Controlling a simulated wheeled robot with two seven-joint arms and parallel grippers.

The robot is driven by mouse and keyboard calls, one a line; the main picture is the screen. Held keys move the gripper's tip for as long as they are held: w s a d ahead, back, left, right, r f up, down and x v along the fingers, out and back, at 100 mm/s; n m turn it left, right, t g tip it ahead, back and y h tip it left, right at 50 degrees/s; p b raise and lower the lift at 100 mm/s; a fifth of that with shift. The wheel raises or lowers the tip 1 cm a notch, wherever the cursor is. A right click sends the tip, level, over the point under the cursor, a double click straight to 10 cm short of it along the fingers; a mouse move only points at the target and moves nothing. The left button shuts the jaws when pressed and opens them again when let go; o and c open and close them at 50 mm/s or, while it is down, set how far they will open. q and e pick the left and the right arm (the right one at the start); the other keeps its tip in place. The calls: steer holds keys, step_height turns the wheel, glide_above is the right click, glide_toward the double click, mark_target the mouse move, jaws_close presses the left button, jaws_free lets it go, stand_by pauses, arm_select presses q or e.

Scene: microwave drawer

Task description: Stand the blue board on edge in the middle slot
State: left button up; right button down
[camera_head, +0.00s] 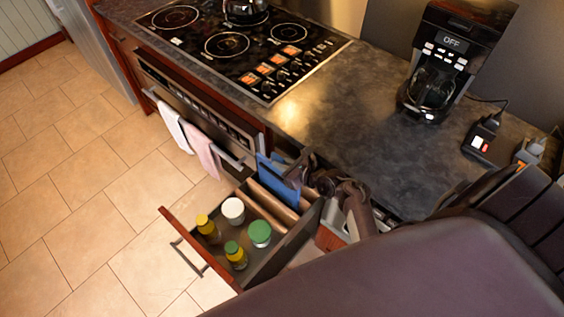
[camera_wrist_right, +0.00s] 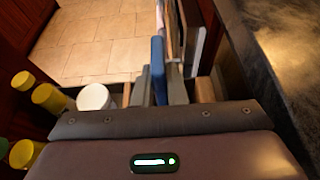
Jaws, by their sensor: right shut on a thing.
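The blue board (camera_head: 277,178) is upright on edge over the back part of the open drawer (camera_head: 283,256), beside brown wooden dividers (camera_head: 268,208). In the right wrist view the blue board (camera_wrist_right: 158,68) stands between the two grey fingers, with tan divider ends (camera_wrist_right: 205,90) on either side. My right gripper (camera_head: 302,172) is shut on the board at its near edge. The board's lower edge is hidden, so I cannot tell whether it touches the drawer floor or which slot it is over. My left gripper is out of view.
Two towels (camera_head: 205,152) hang from the oven handle just left of the board. A coffee maker (camera_head: 437,75) stands on the counter (camera_head: 350,125).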

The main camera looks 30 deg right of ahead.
stand_by(0.3)
steer(key=shift+f+b, duration=0.75)
steer(key=shift+f, duration=0.5)
steer(key=c, duration=0.8)
jaws_free()
